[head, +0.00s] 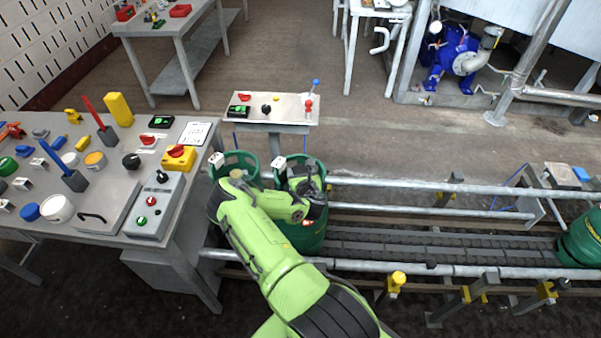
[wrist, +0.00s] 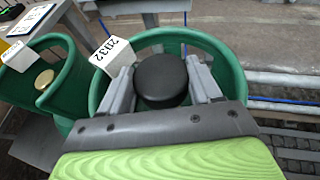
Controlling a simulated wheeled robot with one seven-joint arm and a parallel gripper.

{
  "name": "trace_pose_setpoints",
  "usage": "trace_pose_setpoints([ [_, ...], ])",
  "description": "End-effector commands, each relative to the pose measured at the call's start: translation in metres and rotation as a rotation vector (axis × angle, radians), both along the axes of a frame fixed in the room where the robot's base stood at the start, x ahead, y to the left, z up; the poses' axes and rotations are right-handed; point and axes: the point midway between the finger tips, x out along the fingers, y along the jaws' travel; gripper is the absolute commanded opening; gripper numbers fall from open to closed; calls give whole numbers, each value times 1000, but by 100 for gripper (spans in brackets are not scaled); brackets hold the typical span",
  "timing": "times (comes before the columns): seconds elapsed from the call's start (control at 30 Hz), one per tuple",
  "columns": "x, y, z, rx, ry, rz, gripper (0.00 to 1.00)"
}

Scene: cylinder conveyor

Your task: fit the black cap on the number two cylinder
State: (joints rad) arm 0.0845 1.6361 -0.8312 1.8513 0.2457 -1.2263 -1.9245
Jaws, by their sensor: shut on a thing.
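My gripper (wrist: 162,72) is shut on the black cap (wrist: 162,88), a round flat-topped piece between its two grey fingers. In the wrist view the cap is inside the green collar (wrist: 222,62) of a cylinder whose white tag (wrist: 113,53) seems to read 2032. The cap hides whatever is under it, so I cannot tell whether it touches the valve. In the head view my gripper (head: 306,188) is over this green cylinder (head: 308,238), the right one of two at the conveyor's left end.
Another green cylinder (wrist: 66,88) with a brass-coloured top (wrist: 45,79) stands close on the left. A third cylinder (head: 580,240) is at the far right of the conveyor (head: 440,246). A cluttered table (head: 95,215) is left; a small control stand (head: 290,112) is behind.

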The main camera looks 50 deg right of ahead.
Motion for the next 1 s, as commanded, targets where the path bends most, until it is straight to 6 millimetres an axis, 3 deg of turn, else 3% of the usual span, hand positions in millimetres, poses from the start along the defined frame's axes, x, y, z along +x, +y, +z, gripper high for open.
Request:
trace_pose_setpoints([
  [1.0, 0, 0, -27, 0, 0, 0, 34],
])
